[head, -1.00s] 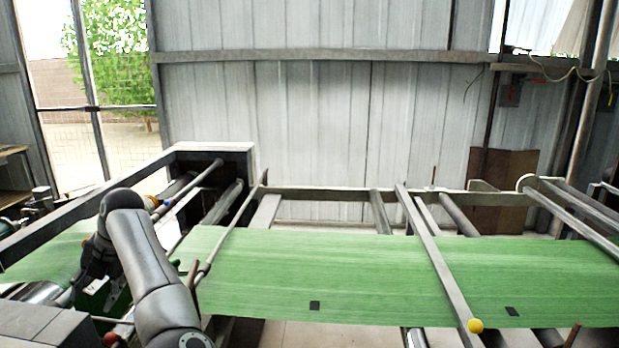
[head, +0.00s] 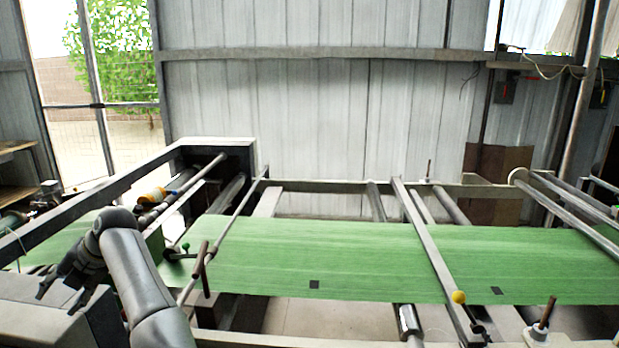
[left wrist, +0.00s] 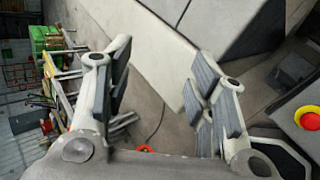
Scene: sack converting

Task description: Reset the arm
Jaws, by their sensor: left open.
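My left arm comes in from the lower left in the head view. Its gripper (head: 62,287) hangs at the left, beside the grey machine housing and clear of the green sheet (head: 330,262). In the left wrist view the two padded fingers of the left gripper (left wrist: 160,95) stand wide apart with nothing between them. Grey surfaces of the housing (left wrist: 150,45) and the floor show beyond them. My right gripper is in neither view.
The sheet runs over rollers and a frame with a diagonal bar (head: 432,245). A yellow knob (head: 459,297) sits on that bar. A red emergency button (left wrist: 308,119) on a yellow base is near the right finger. A corrugated wall (head: 310,110) stands behind.

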